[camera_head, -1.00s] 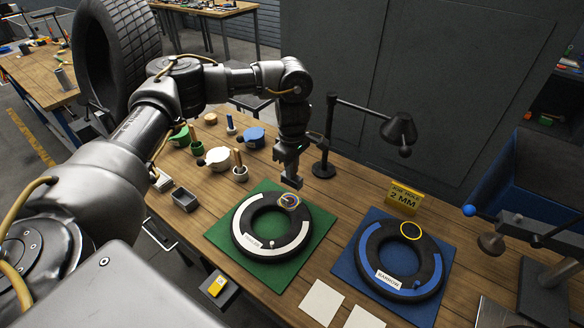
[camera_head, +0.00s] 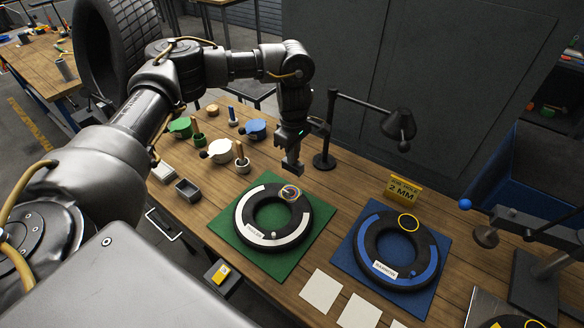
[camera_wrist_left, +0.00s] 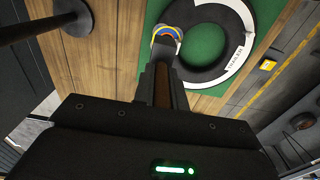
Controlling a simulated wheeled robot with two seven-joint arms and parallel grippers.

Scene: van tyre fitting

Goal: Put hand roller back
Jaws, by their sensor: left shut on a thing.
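My left gripper (camera_head: 291,167) points down above the far edge of the tyre with the white band (camera_head: 273,218), on the green mat (camera_head: 223,230). In the left wrist view the left gripper (camera_wrist_left: 163,85) is shut on a thin brown piece (camera_wrist_left: 162,88). It looks like the hand roller's handle, but the roller's head cannot be made out. Beyond the fingertips lies a round patch with coloured rings (camera_head: 290,193) on the tyre. It also shows in the left wrist view (camera_wrist_left: 167,32). My right gripper is out of view.
A black lamp (camera_head: 325,160) stands just right of the gripper. Lidded pots and small cups with handles (camera_head: 242,165) stand to the left, by a grey tray (camera_head: 187,190). A second tyre (camera_head: 398,250) lies on a blue mat (camera_head: 345,265) at right. White sheets (camera_head: 321,289) lie in front.

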